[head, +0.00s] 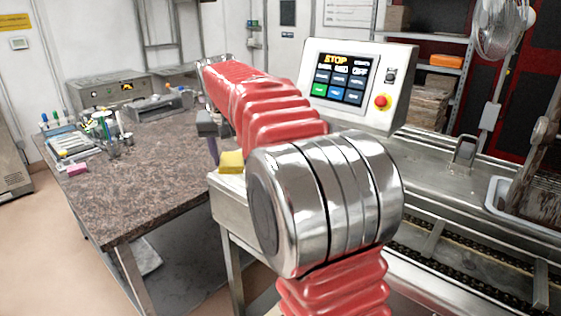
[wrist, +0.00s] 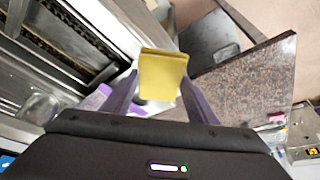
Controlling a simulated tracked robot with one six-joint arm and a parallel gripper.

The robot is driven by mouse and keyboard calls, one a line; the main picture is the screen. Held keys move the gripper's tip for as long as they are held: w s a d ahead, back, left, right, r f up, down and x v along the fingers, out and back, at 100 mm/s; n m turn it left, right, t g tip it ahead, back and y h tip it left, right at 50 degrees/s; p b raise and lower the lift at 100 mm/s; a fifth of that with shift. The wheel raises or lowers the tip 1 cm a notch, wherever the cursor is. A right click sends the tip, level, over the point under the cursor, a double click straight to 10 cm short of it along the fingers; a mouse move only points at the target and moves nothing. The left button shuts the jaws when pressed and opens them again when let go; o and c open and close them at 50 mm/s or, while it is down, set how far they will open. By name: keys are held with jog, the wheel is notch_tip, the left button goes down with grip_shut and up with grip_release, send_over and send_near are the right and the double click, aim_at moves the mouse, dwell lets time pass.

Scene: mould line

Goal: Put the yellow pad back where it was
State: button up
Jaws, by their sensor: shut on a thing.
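The yellow pad (head: 231,162) is in front of the bench, over the left end of the steel conveyor frame. In the wrist view the yellow pad (wrist: 162,75) sits between the purple fingertips of my gripper (wrist: 160,90), which is shut on it. In the head view my gripper (head: 214,152) is partly hidden behind the pad and my red-sleeved arm. I cannot tell whether the pad touches the frame under it.
A speckled brown table (head: 135,185) stands at the left, its near part clear. It carries a pink block (head: 77,169), pens and papers. A control panel (head: 350,85) with a red button stands behind my arm. The conveyor (head: 440,240) runs along the right.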

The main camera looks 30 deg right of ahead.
jog(key=w+a+r+n+y, duration=0.1)
jog(key=w+a+n, duration=0.1)
jog(key=a, duration=0.5)
jog(key=w+a+r+n+y, duration=0.1)
jog(key=a+n, duration=0.3)
jog(key=a, duration=0.4)
jog(key=shift+w+a+r+t, duration=0.2)
jog(key=shift+w+r+t, duration=0.1)
jog(key=shift+w+r, duration=0.15)
jog(key=shift+s, duration=0.1)
